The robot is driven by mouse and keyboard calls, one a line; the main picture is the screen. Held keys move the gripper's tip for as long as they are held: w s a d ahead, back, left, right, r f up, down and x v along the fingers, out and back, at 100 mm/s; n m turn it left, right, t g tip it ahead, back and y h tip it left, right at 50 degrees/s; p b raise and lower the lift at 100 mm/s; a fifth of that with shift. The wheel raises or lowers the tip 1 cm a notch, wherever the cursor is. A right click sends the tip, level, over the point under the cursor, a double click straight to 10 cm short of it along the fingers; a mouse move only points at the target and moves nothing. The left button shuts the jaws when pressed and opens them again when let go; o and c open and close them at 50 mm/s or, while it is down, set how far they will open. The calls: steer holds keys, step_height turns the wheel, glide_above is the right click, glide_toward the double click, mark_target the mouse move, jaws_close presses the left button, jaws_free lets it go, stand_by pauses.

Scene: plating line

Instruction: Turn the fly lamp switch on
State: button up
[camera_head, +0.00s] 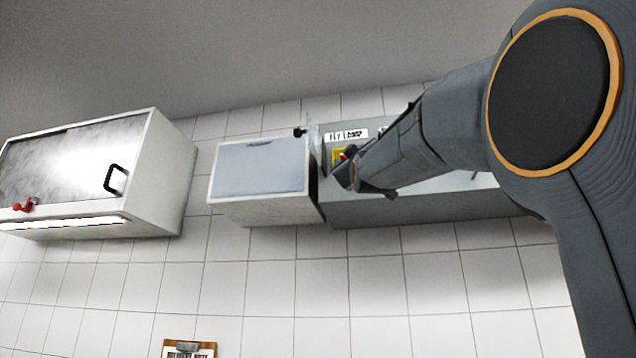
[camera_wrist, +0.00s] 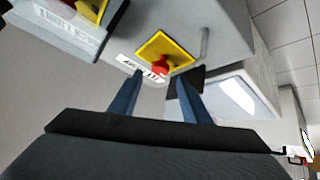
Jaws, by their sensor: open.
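The fly lamp switch is a red knob (camera_wrist: 160,66) on a yellow plate (camera_wrist: 178,46), with a white label (camera_wrist: 138,68) beside it. In the head view the yellow plate (camera_head: 337,157) shows in part below the "FLY" label (camera_head: 346,135); my gripper hides some of it. My gripper (camera_wrist: 160,77) is open and empty, its two dark fingers pointing at the switch. In the wrist view the red knob appears between the fingertips, near their ends. I cannot tell whether a finger touches it.
A second yellow switch plate (camera_wrist: 92,6) with its own label is at the wrist view's upper left. A grey-fronted white box (camera_head: 260,170) adjoins the switch housing. A white cabinet (camera_head: 160,175) with a black handle hangs further left. The tiled wall below is mostly clear.

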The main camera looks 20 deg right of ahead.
steer(key=shift+p+x, duration=1.3)
steer(key=shift+x, duration=1)
steer(key=c, duration=1)
